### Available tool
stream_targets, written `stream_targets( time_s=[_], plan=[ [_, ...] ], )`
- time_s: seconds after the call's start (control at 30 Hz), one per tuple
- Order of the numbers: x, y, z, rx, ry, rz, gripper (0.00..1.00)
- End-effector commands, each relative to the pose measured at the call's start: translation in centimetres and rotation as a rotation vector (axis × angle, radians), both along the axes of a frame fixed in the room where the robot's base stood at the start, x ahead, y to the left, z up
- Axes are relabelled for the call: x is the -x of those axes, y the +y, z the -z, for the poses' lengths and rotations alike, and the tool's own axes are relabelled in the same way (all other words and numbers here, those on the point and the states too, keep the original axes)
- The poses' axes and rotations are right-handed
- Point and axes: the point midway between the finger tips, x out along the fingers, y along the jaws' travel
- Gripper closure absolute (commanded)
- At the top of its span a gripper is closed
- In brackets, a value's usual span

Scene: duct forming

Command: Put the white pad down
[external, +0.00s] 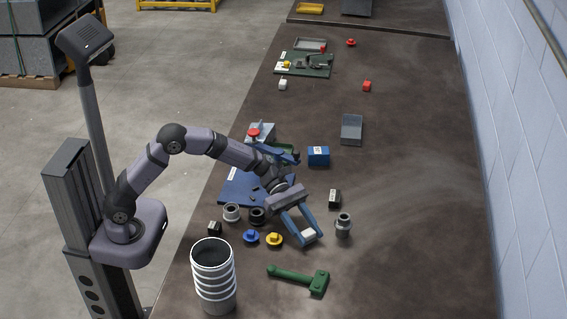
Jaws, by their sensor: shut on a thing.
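The white pad (309,235) is a small pale block between the fingertips of my gripper (305,238). My gripper has long blue fingers and is shut on the pad. The fingers point down and toward the front of the dark table (410,200). The pad is close to the table top; I cannot tell whether it touches it. The fingers hide part of the pad.
A grey fitting (343,226) stands just right of my fingers. Yellow (274,240) and blue (251,237) knobbed discs lie to the left. White stacked buckets (213,278) stand front left. The table's right side is clear.

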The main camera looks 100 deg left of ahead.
Motion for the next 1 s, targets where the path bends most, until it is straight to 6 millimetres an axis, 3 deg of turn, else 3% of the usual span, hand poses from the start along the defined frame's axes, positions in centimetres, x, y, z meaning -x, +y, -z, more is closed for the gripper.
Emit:
stream_targets(
  time_s=[0.5,0.53,0.6,1.0],
  plan=[
    [-0.02,0.01,0.88,0.000,0.000,-0.001,0.83],
    [-0.02,0.02,0.77,0.000,0.000,-0.001,0.55],
    [-0.02,0.01,0.75,0.000,0.000,-0.001,0.43],
    [0.04,0.10,0.18,-0.002,-0.002,-0.001,0.43]
  ],
)
